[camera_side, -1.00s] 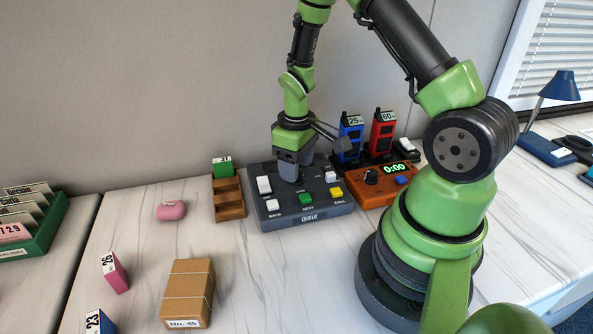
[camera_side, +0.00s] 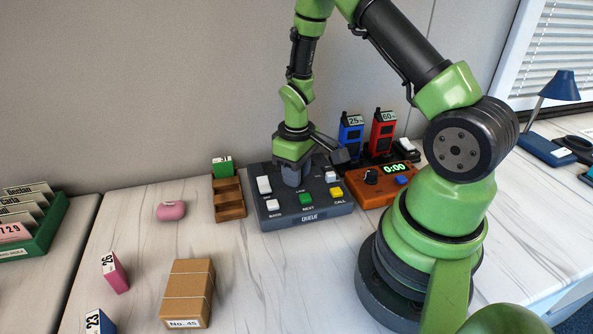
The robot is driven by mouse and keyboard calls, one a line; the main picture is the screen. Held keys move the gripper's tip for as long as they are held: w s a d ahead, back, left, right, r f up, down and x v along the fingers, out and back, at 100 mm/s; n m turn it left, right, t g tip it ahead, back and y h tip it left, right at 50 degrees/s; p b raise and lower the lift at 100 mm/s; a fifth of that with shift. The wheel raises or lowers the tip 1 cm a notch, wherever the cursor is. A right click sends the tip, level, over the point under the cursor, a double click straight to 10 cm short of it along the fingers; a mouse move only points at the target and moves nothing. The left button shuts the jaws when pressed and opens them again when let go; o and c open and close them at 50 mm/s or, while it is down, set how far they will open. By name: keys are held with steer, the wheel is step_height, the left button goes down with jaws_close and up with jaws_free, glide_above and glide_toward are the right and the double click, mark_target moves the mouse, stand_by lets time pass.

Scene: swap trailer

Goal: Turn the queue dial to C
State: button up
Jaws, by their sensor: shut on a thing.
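The dark grey queue panel (camera_side: 309,218) lies on the table left of my arm's base. My gripper (camera_side: 293,180) points down onto the middle of the panel and is shut on the queue dial. The dial is hidden behind the fingers, so its pointer and the letter it faces cannot be read.
An orange timer box (camera_side: 372,195) reading 0:00 is right of the panel. Blue (camera_side: 350,138) and red (camera_side: 382,133) radios stand behind it. A brown stepped rack (camera_side: 229,200) is close on the left.

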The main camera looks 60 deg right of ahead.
steer(key=m, duration=0.3)
steer(key=shift+m, duration=0.4)
steer(key=m, duration=0.9)
steer(key=shift+m, duration=1.9)
steer(key=o, duration=0.9)
